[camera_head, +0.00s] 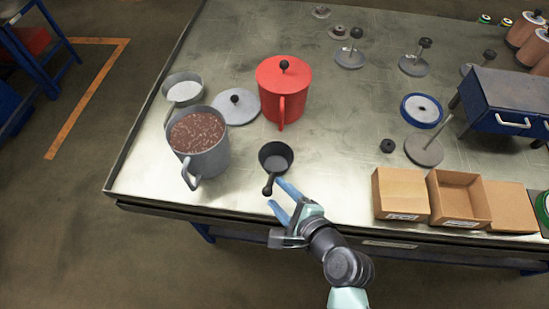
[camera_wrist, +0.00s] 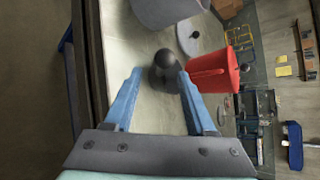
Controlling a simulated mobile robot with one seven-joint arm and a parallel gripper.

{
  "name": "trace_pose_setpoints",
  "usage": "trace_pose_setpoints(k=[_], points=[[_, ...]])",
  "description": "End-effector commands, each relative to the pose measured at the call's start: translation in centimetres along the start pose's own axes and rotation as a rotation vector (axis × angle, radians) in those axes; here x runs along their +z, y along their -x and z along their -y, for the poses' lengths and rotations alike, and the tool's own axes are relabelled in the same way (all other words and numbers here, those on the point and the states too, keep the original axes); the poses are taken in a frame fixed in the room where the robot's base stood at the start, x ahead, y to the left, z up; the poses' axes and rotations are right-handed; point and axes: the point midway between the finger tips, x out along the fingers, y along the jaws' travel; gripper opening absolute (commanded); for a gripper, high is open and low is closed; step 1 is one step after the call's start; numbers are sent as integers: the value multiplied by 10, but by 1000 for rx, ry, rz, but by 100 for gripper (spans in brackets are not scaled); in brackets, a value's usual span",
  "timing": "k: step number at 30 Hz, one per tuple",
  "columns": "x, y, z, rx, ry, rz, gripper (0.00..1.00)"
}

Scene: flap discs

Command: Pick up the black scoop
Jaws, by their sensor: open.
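The black scoop (camera_head: 276,158) sits on the metal table, a round cup with a short handle ending in a ball that points toward the front edge. My gripper (camera_head: 279,196) is at the table's front edge, with its blue fingers apart beside the handle's ball end. In the wrist view the scoop (camera_wrist: 164,74) shows end-on, its ball toward me, just beyond and between the open fingertips of my gripper (camera_wrist: 159,80). Nothing is between the fingers near the palm. Part of the scoop's cup is hidden behind the ball and handle in the wrist view.
A grey mug of brown granules (camera_head: 205,160) stands left of the scoop, with a grey lid (camera_head: 236,112) and a small bowl (camera_head: 183,92) behind. A red lidded mug (camera_head: 296,90) stands behind the scoop. Cardboard boxes (camera_head: 401,199) stand right. Bare table lies between scoop and boxes.

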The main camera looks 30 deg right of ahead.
Motion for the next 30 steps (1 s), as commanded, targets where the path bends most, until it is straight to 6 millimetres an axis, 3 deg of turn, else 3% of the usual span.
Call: trace_pose_setpoints(k=[3,11,21,30], points=[[1,-17,1,0,1,2,56],[2,-34,2,0,2,2,56],[3,-75,4,-1,3,0,56],[3,-78,3,-1,4,0,56]])
